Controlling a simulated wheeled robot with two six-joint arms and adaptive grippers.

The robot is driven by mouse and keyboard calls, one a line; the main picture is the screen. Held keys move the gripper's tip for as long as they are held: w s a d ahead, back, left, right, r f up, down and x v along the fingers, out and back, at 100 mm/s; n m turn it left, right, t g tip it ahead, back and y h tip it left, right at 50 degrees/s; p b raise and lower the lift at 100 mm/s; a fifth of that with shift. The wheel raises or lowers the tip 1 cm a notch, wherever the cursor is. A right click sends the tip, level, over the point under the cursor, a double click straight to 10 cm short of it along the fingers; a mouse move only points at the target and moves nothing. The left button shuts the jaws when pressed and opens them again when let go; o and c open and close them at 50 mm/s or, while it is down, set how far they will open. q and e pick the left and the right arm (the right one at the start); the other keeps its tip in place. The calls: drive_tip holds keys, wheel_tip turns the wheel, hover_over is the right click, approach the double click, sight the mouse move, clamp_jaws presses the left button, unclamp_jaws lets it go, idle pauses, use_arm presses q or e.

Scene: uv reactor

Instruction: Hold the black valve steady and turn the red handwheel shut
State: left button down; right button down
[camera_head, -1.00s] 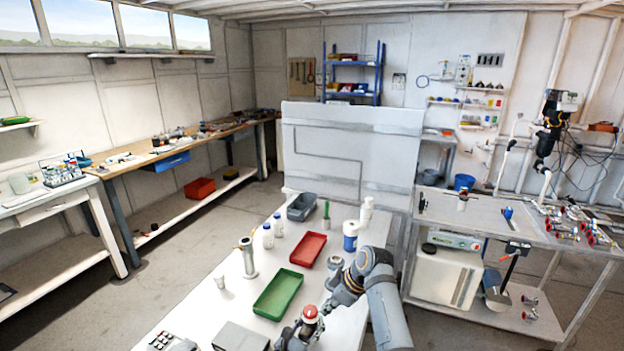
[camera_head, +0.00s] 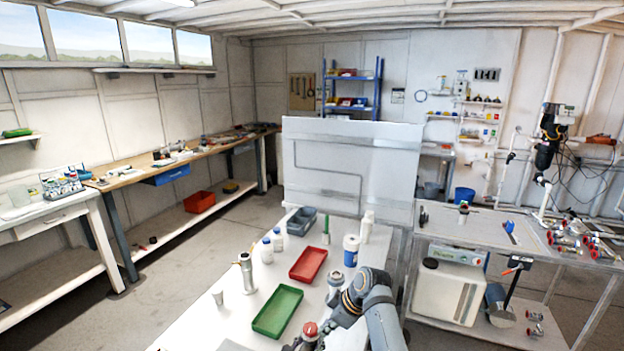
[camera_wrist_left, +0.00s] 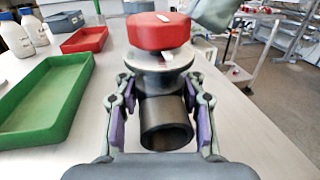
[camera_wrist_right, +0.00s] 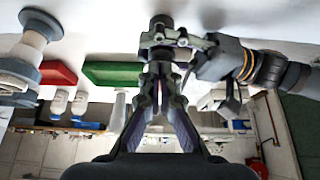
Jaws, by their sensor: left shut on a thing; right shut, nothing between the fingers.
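The black valve (camera_wrist_left: 165,122) is a dark tube in the left wrist view, with its open end facing that camera. My left gripper (camera_wrist_left: 161,105) is shut on it, one finger on each side. The red handwheel (camera_wrist_left: 160,31) sits on top of the valve and also shows at the bottom of the head view (camera_head: 310,329). My right gripper (camera_wrist_right: 159,72) is shut and empty, its fingertips together close to the left gripper and the valve. In the head view my right gripper (camera_head: 330,326) is just right of the handwheel. Contact between right fingertips and handwheel cannot be told.
A green tray (camera_head: 277,312) and a red tray (camera_head: 308,264) lie on the white table behind the handwheel. White bottles (camera_head: 267,250), a metal cylinder (camera_head: 246,272) and a blue-banded jar (camera_head: 351,250) stand near them. A tall white panel (camera_head: 350,165) stands behind the table.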

drive_tip(key=shift+a, duration=0.15)
drive_tip(key=shift+s+a, duration=0.15)
drive_tip(key=shift+s, duration=0.05)
idle(0.6)
wheel_tip(320, 180, up, 6)
drive_tip(key=shift+s+d, duration=0.2)
drive_tip(key=shift+d, duration=0.25)
idle(0.3)
drive_tip(key=shift+r, duration=0.1)
wheel_tip(320, 180, down, 6)
drive_tip(key=shift+w, duration=0.25)
idle(0.5)
drive_tip(key=shift+w+a, duration=0.1)
drive_tip(key=shift+a, duration=0.2)
idle(0.7)
